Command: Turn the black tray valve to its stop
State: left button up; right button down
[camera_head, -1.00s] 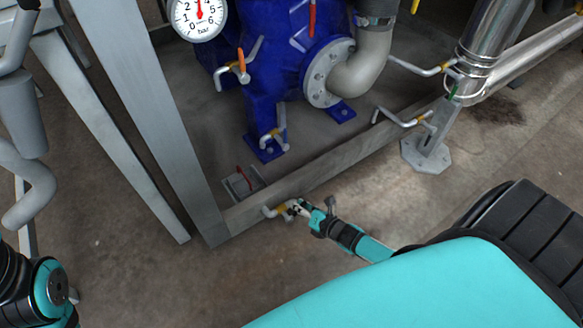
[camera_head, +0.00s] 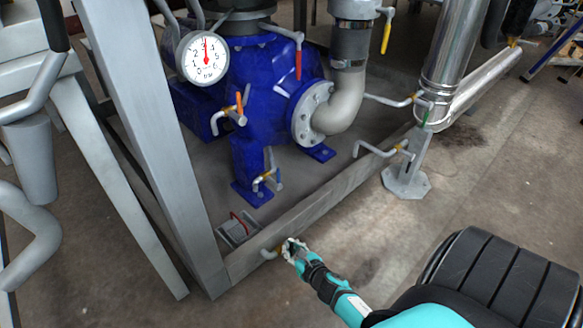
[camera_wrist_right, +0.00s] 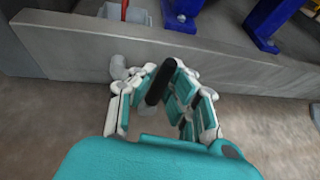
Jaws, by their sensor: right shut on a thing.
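The black valve handle (camera_wrist_right: 161,80) stands up between the fingers of my right gripper (camera_wrist_right: 152,92) in the right wrist view. The fingers are closed around it, and its lower end is partly hidden. The valve's grey pipe end (camera_wrist_right: 119,67) shows just beyond the left finger, against the steel beam. In the head view my right gripper (camera_head: 292,249) is at the valve's grey pipe stub (camera_head: 268,254), low on the frame beam, and covers the handle. My left gripper is not in view.
The long steel beam (camera_head: 325,204) runs behind the valve, with a steel leg (camera_head: 150,130) at its left. A blue pump (camera_head: 262,85), a pressure gauge (camera_head: 203,57) and other small valves (camera_head: 388,149) stand behind. Bare floor (camera_head: 230,306) lies in front.

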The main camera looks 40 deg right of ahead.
jog(key=shift+a+f, duration=0.1)
jog(key=shift+a, duration=0.35)
jog(key=c, duration=1.5)
grip_release()
jog(key=shift+o, duration=1.2)
jog(key=shift+d, duration=0.15)
jog(key=v, duration=1.2)
